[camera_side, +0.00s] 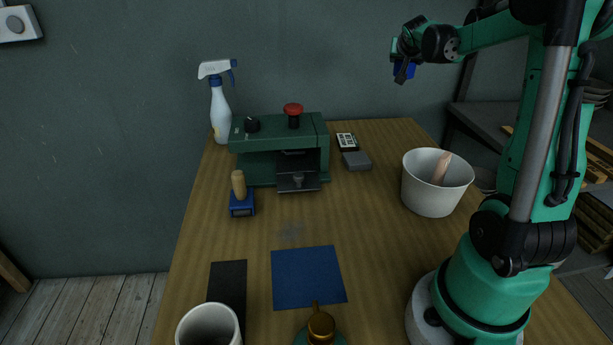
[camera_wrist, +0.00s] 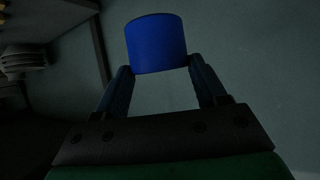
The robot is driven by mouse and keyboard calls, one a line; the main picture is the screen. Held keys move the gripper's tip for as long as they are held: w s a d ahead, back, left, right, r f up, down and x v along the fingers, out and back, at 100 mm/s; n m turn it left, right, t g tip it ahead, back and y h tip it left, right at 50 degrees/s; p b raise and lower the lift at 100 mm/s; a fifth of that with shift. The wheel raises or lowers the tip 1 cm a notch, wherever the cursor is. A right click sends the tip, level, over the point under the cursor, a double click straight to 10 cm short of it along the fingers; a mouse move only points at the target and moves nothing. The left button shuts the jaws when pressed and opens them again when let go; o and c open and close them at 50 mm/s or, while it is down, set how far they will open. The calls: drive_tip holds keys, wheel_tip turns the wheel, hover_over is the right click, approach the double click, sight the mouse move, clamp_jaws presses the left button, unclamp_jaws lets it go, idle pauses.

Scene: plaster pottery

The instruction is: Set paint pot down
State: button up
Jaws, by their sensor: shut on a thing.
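The blue paint pot (camera_wrist: 156,43) shows in the wrist view as a plain blue cylinder between the two fingertips of my gripper (camera_wrist: 158,69). My gripper is shut on it. In the side view my gripper (camera_side: 402,72) is high at the upper right, well above the far right part of the table, with the blue pot (camera_side: 405,69) partly showing at its end. The pot touches no surface there. A flat blue square mat (camera_side: 308,277) lies bare at the near middle of the wooden table (camera_side: 360,225).
A white bucket (camera_side: 430,197) with a wooden handle in it stands at the right. A green press (camera_side: 262,160), a spray bottle (camera_side: 220,110) and a blue block with a wooden knob (camera_side: 241,200) stand further back. A white cup (camera_side: 208,327) and brass-topped object (camera_side: 320,328) stand in front.

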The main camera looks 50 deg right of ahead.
wheel_tip(320, 180, down, 19)
drive_tip(key=shift+f, duration=0.1)
idle(0.4)
drive_tip(key=o, duration=1.4)
drive_tip(key=v, duration=1.2)
drive_tip(key=w+a+r+n+t+y, duration=0.1)
drive_tip(key=w+a+r+n+y, duration=0.15)
drive_tip(key=a, duration=0.45)
drive_tip(key=w+a+r+n+t+y, duration=0.1)
drive_tip(key=w+a+n+y, duration=0.25)
drive_tip(key=a, duration=0.25)
drive_tip(key=s+a+n+y, duration=0.1)
drive_tip(key=a+n, duration=0.1)
drive_tip(key=a, duration=0.3)
drive_tip(key=s+a+r+n+y, duration=0.1)
drive_tip(key=a+n+y, duration=0.1)
drive_tip(key=a, duration=0.3)
drive_tip(key=s+a+r+n+y, duration=0.1)
drive_tip(key=s+a+n+y, duration=0.1)
drive_tip(key=a, duration=0.4)
drive_tip(key=shift+s+r+n, duration=0.1)
drive_tip(key=shift+r+n, duration=0.05)
drive_tip(key=shift+n, duration=0.55)
